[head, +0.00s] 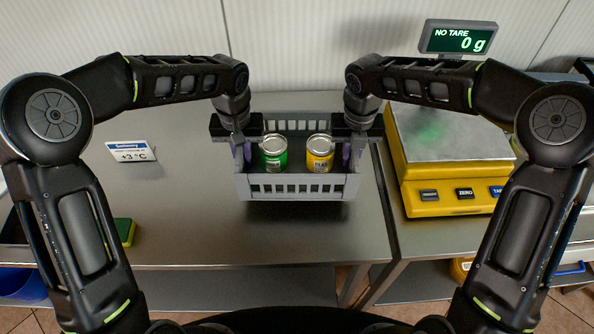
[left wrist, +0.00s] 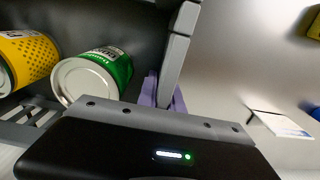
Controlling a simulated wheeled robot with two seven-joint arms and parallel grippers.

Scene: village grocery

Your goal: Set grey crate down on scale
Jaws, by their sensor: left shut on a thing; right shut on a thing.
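The grey crate (head: 296,189) has slatted walls and holds a green can (head: 274,154) and a yellow can (head: 319,154). It is level over the steel counter, left of the scale; whether its base touches the counter is hard to tell. My left gripper (head: 243,150) is shut on the crate's left wall, and my right gripper (head: 349,152) on its right wall. The left wrist view shows the crate wall (left wrist: 176,62) between the fingers and the green can (left wrist: 100,75) inside. The yellow scale (head: 449,197) has an empty metal plate (head: 440,135), and its display (head: 459,38) reads 0 g.
A narrow gap separates the two counters. The counter in front of the crate is clear.

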